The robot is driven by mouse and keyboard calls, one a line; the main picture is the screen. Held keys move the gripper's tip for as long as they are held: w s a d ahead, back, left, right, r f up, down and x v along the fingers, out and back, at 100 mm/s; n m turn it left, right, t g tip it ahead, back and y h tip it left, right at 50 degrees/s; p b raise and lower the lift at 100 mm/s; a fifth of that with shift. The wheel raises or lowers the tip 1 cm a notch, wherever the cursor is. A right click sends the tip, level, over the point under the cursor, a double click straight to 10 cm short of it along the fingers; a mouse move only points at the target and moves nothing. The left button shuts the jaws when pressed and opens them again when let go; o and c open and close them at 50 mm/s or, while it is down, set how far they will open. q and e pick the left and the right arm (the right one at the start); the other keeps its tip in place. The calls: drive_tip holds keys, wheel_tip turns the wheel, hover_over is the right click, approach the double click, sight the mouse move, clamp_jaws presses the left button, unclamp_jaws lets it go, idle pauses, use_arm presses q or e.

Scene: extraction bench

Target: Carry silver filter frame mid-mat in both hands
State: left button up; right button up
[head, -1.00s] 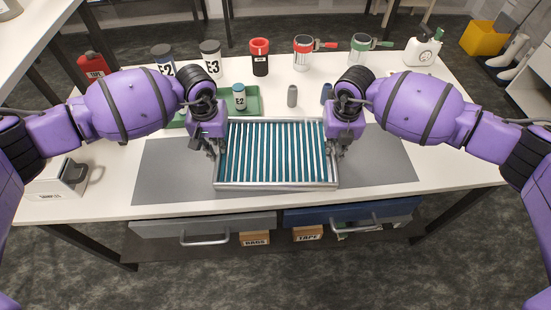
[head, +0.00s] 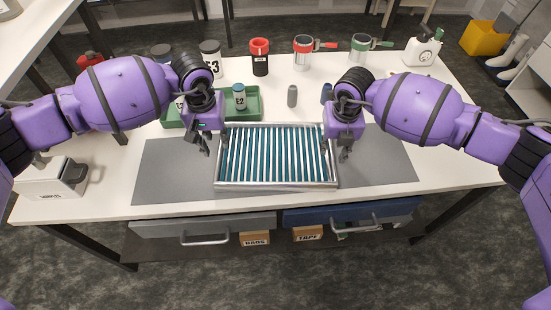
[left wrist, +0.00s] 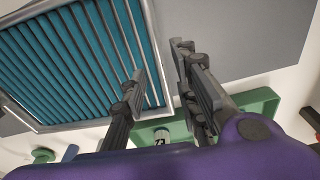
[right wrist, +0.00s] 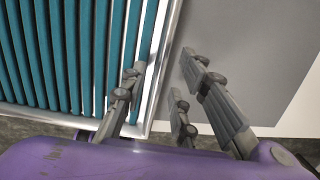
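The silver filter frame (head: 277,186), with teal pleats behind pale slats, lies flat in the middle of the grey mat (head: 175,170). My left gripper (head: 214,145) is at the frame's left side, open and empty. In the left wrist view its fingers (left wrist: 160,72) stand apart, one over the frame's edge and one outside it. My right gripper (head: 336,147) is at the frame's right side, also open. In the right wrist view its fingers (right wrist: 166,72) are spread across the frame's side rail (right wrist: 163,75). Neither appears to grip the frame.
A green tray (head: 255,104) with a jar marked E2 (head: 239,97) stands just behind the frame. Several jars and mugs line the back. A white device (head: 52,178) is at the left front. The mat is bare on both sides of the frame.

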drive_tip(key=shift+r, duration=0.35)
use_arm(q)
wheel_tip(320, 180, up, 8)
drive_tip(key=s, duration=0.1)
drive_tip(key=shift+r, duration=0.25)
use_arm(e)
wheel_tip(320, 180, up, 11)
drive_tip(key=s, duration=0.1)
drive_tip(key=shift+s+r, duration=0.15)
